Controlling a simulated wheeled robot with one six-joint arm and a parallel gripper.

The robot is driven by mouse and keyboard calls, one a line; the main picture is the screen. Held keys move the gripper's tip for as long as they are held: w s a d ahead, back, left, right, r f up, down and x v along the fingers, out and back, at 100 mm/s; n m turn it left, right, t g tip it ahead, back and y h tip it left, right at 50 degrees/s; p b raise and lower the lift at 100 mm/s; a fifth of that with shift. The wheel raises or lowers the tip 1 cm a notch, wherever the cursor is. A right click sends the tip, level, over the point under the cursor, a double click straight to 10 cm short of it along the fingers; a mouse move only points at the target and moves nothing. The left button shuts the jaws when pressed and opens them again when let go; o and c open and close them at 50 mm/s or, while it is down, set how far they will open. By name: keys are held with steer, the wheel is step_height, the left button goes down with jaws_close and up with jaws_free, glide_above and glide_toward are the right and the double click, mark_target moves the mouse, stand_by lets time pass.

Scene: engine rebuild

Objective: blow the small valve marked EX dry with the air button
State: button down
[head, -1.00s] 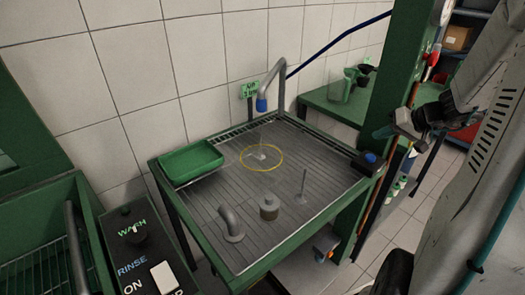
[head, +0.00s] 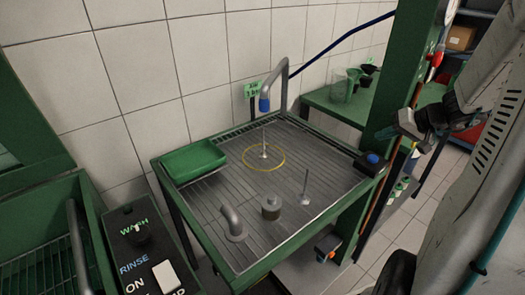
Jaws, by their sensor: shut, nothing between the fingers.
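The slatted steel table (head: 330,165) has a yellow ring (head: 284,155) on it. A small valve (head: 264,154) stands head down inside the ring, its thin stem upright under the blue-tipped air nozzle (head: 264,103). A second valve (head: 305,195) stands head down nearer the front right. I cannot read a marking on either valve. The blue air button (head: 372,158) is on a black box at the table's right corner. My gripper (head: 403,125) is shut and empty, above and to the right of the button, apart from it.
A green tray (head: 193,161) sits at the table's left back. A short metal cylinder (head: 271,208) and a bent pipe (head: 233,222) stand near the front. A green post (head: 400,60) rises behind the button. A wash and rinse panel (head: 135,255) is at left.

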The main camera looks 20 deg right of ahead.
stand_by(0.9)
steer(key=s+a+r+n+g+y, duration=0.1)
steer(key=s+a+r+n+g, duration=0.2)
steer(key=a, duration=0.8)
steer(key=s+a+r+g, duration=0.2)
steer(key=a+r, duration=0.3)
steer(key=a, duration=0.5)
steer(key=s+a+r+g+h, duration=0.1)
steer(key=s+a+h, duration=0.1)
steer(key=s, duration=0.6)
steer(key=s+a+r+n+g+h, duration=0.1)
steer(key=s+a+h, duration=0.1)
steer(key=s+a, duration=0.3)
steer(key=s, duration=0.3)
steer(key=shift+a+r+h, duration=0.2)
steer(key=shift+r+h, duration=0.05)
steer(key=shift+h, duration=0.15)
steer(key=shift+a, duration=0.1)
steer(key=shift+w+a, duration=0.1)
steer(key=shift+a, duration=0.1)
